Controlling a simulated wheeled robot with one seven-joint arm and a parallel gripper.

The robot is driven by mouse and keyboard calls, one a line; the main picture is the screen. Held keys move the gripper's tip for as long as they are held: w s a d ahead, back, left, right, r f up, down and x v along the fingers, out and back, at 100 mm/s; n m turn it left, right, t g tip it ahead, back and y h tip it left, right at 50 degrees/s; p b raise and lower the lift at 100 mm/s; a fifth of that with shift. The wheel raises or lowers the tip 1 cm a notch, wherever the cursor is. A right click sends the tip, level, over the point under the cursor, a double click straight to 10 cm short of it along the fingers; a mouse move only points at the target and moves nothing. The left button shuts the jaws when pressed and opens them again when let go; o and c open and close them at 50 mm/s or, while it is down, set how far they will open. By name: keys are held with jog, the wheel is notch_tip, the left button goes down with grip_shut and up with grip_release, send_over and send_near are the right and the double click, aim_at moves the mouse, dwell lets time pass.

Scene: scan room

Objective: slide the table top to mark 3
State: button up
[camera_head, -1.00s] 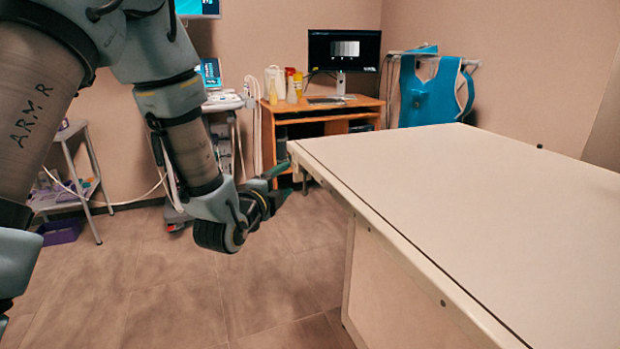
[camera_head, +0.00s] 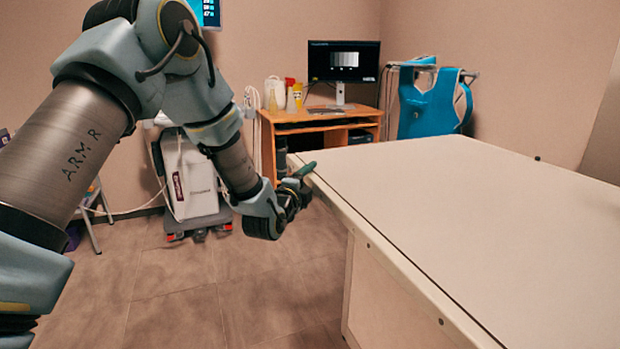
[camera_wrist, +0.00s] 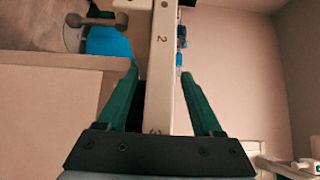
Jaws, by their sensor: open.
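The pale table top (camera_head: 470,190) fills the right of the head view, with a long edge rail (camera_head: 385,252) along its left side. In the wrist view a white rail (camera_wrist: 160,75) runs upright between my gripper's green fingers. My gripper (camera_wrist: 158,73) is open, one finger on each side of the rail. In the head view my gripper (camera_head: 302,180) is at the table's far left corner. Finger contact cannot be told.
Behind the table are a wooden desk with a monitor (camera_head: 343,62), a blue apron on a rack (camera_head: 435,103) and a white wheeled unit (camera_head: 190,180). The floor left of the table is clear.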

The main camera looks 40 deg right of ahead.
grip_shut()
dwell(0.6)
dwell(0.8)
